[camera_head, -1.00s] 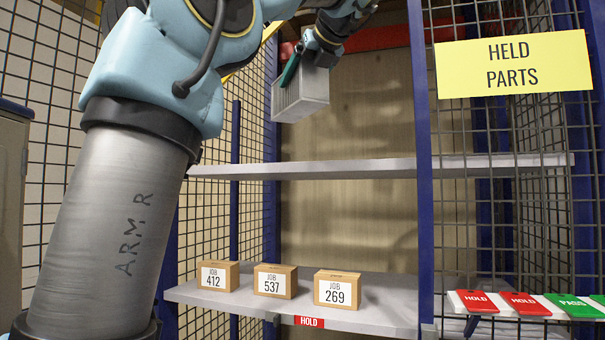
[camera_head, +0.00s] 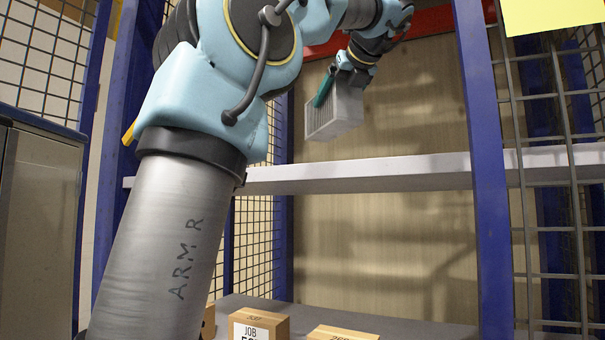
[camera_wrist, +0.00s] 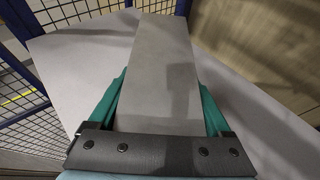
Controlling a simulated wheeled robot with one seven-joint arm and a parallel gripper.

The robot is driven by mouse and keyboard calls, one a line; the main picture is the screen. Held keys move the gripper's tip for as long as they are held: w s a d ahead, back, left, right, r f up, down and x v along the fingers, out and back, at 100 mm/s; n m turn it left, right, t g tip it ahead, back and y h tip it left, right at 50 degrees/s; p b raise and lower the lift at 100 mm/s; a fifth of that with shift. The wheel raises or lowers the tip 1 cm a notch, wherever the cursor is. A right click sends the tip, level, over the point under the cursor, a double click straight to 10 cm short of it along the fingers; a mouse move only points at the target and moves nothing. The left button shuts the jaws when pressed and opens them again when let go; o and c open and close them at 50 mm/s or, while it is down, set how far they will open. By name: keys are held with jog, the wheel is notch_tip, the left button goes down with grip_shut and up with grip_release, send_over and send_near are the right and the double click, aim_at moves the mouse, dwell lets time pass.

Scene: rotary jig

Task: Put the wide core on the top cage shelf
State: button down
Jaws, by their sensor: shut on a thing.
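The wide core, a grey finned block (camera_head: 335,112), is held in my gripper (camera_head: 325,88) above the top cage shelf (camera_head: 400,174) in the head view. A gap shows between the block's underside and the shelf there. In the wrist view, the core (camera_wrist: 160,70) lies between the green fingers of my gripper (camera_wrist: 160,95), which are shut on its two sides. The pale shelf surface (camera_wrist: 80,70) shows beneath and around it. The core's far side is hidden in the head view.
Cardboard job boxes (camera_head: 258,325) stand on the lower shelf (camera_head: 240,300). A blue cage post (camera_head: 478,150) and wire mesh (camera_head: 560,190) stand to the right. A grey cabinet (camera_head: 38,200) is at the left. The top shelf is clear of other objects where visible.

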aim_at(351, 120)
jog(key=shift+f+b, duration=1)
jog(key=shift+f, duration=3.85)
grip_release()
jog(key=shift+f, duration=0.1)
jog(key=v, duration=0.7)
jog(key=shift+s+d+b, duration=0.15)
jog(key=shift+s+b, duration=0.05)
jog(key=shift+b, duration=0.15)
